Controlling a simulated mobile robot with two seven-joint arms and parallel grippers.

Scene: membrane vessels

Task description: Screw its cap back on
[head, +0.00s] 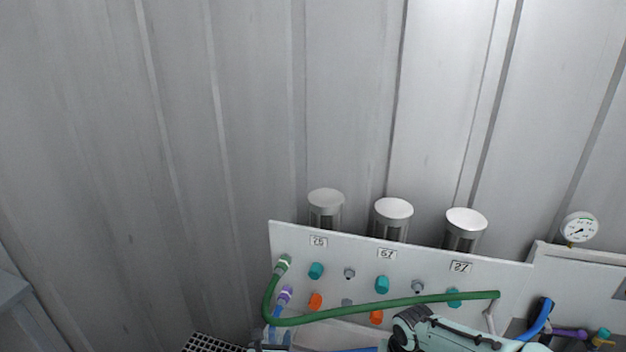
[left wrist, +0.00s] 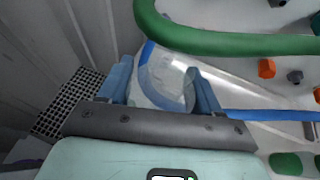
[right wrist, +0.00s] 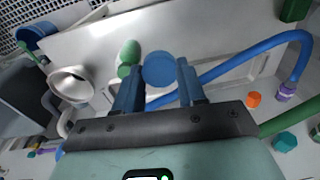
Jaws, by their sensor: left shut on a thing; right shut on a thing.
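A clear bottle (left wrist: 168,82) with a blue band or strip on its left side sits between the fingers of my left gripper (left wrist: 160,88), which is shut on it. The bottle's mouth cannot be made out clearly. A round blue cap (right wrist: 158,68) sits between the fingers of my right gripper (right wrist: 157,88), which is shut on it. Cap and bottle are in separate grippers. In the head view my left gripper (head: 272,346) only just shows at the bottom edge. The cap and the right gripper's fingers cannot be made out there.
A white panel (head: 345,246) carries several coloured fittings. A green hose (head: 380,308) loops across its front, close above the bottle in the left wrist view. A blue hose (right wrist: 235,62) runs behind the cap. A funnel (right wrist: 70,84) and a green bottle-like thing (right wrist: 129,52) are nearby.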

